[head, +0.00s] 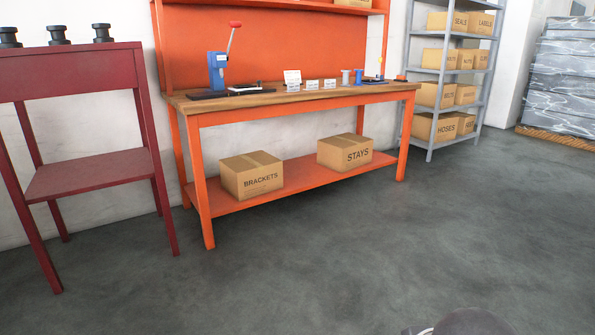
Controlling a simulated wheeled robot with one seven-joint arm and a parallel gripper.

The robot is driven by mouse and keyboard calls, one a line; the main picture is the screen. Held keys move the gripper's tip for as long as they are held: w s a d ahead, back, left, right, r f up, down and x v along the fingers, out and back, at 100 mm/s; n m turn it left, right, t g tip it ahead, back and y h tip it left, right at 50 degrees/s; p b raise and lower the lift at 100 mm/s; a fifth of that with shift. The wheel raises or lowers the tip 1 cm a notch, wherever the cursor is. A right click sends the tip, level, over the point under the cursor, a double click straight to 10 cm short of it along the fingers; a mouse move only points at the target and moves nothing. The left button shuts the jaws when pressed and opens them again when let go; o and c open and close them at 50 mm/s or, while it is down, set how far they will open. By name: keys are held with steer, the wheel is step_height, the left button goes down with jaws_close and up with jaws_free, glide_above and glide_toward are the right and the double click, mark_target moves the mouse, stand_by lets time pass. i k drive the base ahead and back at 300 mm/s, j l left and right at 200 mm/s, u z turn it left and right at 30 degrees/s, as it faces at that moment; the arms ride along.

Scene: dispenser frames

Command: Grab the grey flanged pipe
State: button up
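Three dark grey, flanged, spool-like pipe pieces stand upright in a row on top of the dark red stand (70,72) at the left: a left one (9,37), a middle one (58,35) and a right one (102,33). They look alike, and I cannot tell which one the task means. A small pale grey spool-shaped piece (346,77) stands on the workbench beside a blue one (358,77); it is too small to make out well. My gripper is not recognisable in this view.
An orange workbench (300,107) with a blue lever press (217,72) stands right of the stand. BRACKETS (252,177) and STAYS (345,152) boxes sit on its lower shelf. Grey shelving (432,107) and a wrapped pallet (560,80) stand at the right. The floor in front is clear.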

mark_target(345, 80)
steer(key=i+j, duration=0.1)
steer(key=i, duration=2.45)
steer(key=l+z, duration=0.05)
steer(key=l, duration=0.05)
